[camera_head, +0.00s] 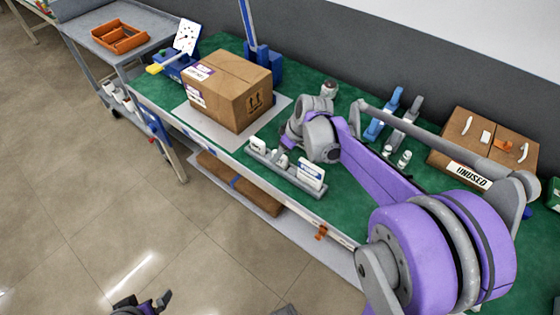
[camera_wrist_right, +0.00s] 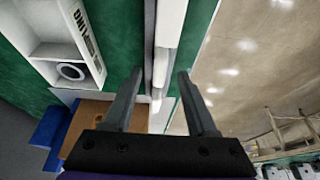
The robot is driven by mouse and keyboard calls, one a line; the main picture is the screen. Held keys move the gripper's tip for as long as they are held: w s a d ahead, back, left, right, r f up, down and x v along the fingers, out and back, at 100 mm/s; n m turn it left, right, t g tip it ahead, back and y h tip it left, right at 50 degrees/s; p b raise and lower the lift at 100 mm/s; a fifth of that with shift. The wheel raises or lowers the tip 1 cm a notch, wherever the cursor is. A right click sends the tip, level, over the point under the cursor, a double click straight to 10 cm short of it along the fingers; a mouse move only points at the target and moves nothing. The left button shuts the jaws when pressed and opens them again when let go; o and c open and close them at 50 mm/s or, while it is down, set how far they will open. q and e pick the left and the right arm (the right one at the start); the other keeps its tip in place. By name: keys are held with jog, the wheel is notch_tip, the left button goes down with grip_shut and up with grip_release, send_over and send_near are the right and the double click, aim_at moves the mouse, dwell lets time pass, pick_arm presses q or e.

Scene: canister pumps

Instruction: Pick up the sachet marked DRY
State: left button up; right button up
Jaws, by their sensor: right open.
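No legible DRY mark shows in either view, so I cannot tell which item is that sachet. In the head view a grey rack (camera_head: 286,177) near the table's front edge holds small white items, among them a white piece with a blue label (camera_head: 310,173) and a smaller white one (camera_head: 257,144). My right gripper (camera_wrist_right: 155,92) is open, with a narrow white and grey upright piece (camera_wrist_right: 166,45) showing between and beyond its fingers; contact is unclear. Its fingertips are not distinguishable in the head view. My left gripper (camera_head: 143,305) is partly visible at the bottom edge, low over the floor.
A cardboard box (camera_head: 228,92) stands on a grey mat left of the rack. Small white bottles (camera_head: 404,159) and a carton marked UNUSED (camera_head: 488,141) stand farther right. In the wrist view a white holder (camera_wrist_right: 48,52) with dark lettering lies left of the fingers.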

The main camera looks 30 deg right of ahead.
aim_at(280, 161)
jog(key=x, duration=0.2)
jog(key=shift+w+f, duration=0.15)
jog(key=shift+f, duration=0.1)
grip_shut()
